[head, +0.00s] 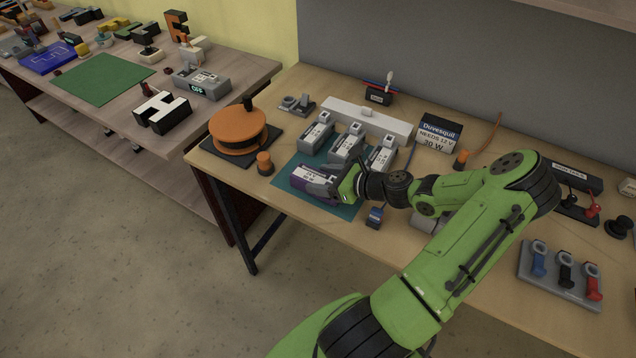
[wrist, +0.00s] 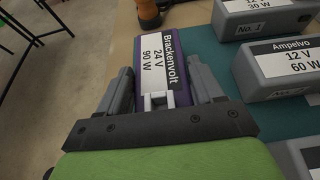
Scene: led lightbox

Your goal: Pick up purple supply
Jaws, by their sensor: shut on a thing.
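The purple supply (head: 312,177) is a box with a white label, on the teal mat (head: 284,169) near the table's front edge. In the wrist view the purple supply (wrist: 174,62) shows a label reading "Brackenvolt 24 V 90 W". My gripper (head: 338,187) reaches it from the right in the head view. In the wrist view my gripper (wrist: 163,88) has one finger on each side of the supply, shut on it. The supply's near end is partly hidden by the gripper. I cannot tell whether it is clear of the mat.
Grey supplies stand behind on the mat, among them the Ampelvo one (wrist: 290,66). An orange spool (head: 238,130) and an orange-topped knob (head: 265,163) are to the left. A small blue-labelled part (head: 375,217) lies close to my gripper.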

